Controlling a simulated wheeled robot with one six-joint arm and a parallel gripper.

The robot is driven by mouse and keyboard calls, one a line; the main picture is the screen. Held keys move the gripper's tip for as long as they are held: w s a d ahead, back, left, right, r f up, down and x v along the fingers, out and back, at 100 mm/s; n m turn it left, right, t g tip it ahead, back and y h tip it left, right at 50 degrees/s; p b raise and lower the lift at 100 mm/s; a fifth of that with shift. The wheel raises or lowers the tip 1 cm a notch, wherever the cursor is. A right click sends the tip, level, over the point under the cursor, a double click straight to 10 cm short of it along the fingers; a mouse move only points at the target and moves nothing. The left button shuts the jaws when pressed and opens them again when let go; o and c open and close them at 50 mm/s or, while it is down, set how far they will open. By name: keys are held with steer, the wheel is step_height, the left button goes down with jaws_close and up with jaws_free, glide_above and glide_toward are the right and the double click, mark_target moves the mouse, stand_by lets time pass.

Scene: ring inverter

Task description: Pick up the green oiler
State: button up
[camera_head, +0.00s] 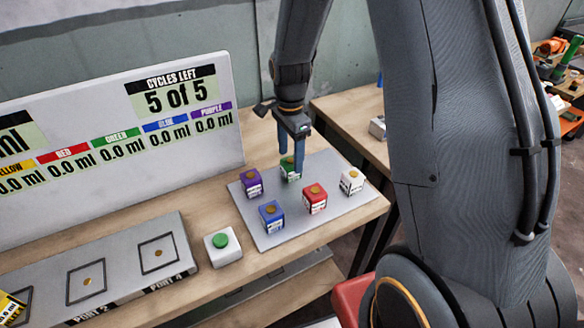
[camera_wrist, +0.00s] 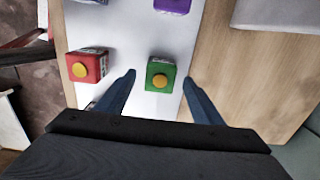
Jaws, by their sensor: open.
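The green oiler (camera_head: 289,170) is a small green cube with a yellow-orange round cap. It stands on the grey plate (camera_head: 262,238), at the back. In the wrist view the green oiler (camera_wrist: 160,75) lies between and slightly beyond the blue fingertips of my gripper (camera_wrist: 160,78). My gripper (camera_head: 291,160) is open and points down over the oiler in the head view, where its fingers hide part of it. The fingers look apart from the oiler on both sides. Their exact height over the plate cannot be told.
Purple (camera_head: 252,183), blue (camera_head: 271,216), red (camera_head: 315,198) and white (camera_head: 351,181) oilers share the plate. A white box with a green button (camera_head: 221,241) and a grey port panel (camera_head: 100,270) stand to the left. A display board (camera_head: 120,135) stands behind.

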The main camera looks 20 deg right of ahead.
mark_target(291, 161)
steer(key=shift+d+f+p, duration=0.1)
steer(key=shift+f+p, duration=1)
steer(key=shift+f, duration=1.45)
steer(key=c, duration=1.2)
steer(key=shift+w+r, duration=0.1)
steer(key=shift+r, duration=0.05)
